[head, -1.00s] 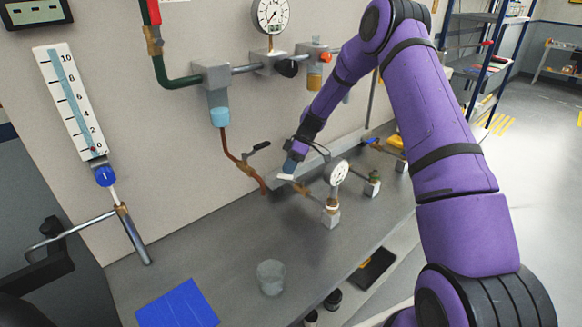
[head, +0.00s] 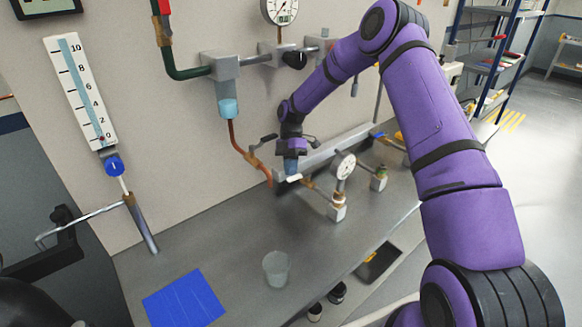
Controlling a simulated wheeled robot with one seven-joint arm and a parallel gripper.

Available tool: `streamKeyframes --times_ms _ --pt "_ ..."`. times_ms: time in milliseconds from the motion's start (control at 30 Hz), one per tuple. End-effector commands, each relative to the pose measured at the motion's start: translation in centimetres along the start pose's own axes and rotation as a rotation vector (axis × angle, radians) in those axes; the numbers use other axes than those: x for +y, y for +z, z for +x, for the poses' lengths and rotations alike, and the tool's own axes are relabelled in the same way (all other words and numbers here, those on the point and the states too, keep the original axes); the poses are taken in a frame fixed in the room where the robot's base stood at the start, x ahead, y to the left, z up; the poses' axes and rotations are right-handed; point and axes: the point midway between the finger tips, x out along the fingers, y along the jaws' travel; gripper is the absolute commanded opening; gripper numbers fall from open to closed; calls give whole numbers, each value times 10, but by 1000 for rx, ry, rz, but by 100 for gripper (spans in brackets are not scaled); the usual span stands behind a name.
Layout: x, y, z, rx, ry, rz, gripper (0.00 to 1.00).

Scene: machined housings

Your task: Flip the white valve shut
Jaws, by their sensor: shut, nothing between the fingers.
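The white valve handle (head: 294,178) shows as a small white lever on the pipe line low against the bench back, left of a round gauge (head: 345,165). My gripper (head: 290,170) points down right at the white handle, its tip just above or touching it; I cannot tell which. The fingers are small and partly hidden, with nothing seen held between them. The valve body under the handle is mostly hidden by my gripper.
A black-handled valve (head: 264,140) on the copper pipe is close on the left. A blue-handled valve (head: 379,135) stands farther right. A clear cup (head: 276,268) and a blue mat (head: 184,298) lie on the front bench.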

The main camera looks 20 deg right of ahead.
Motion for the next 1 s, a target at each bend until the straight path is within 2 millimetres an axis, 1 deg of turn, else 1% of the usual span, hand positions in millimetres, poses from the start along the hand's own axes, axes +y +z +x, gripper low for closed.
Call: streamKeyframes --times_ms 300,800,900,1000 --pt "-4 -2 4 -37 -40 -71 0" --pt "-4 -2 4 -42 -43 -79 0" --pt "-5 -3 2 -42 -43 -79 0" --pt "-8 -6 -4 -43 -41 -79 0"
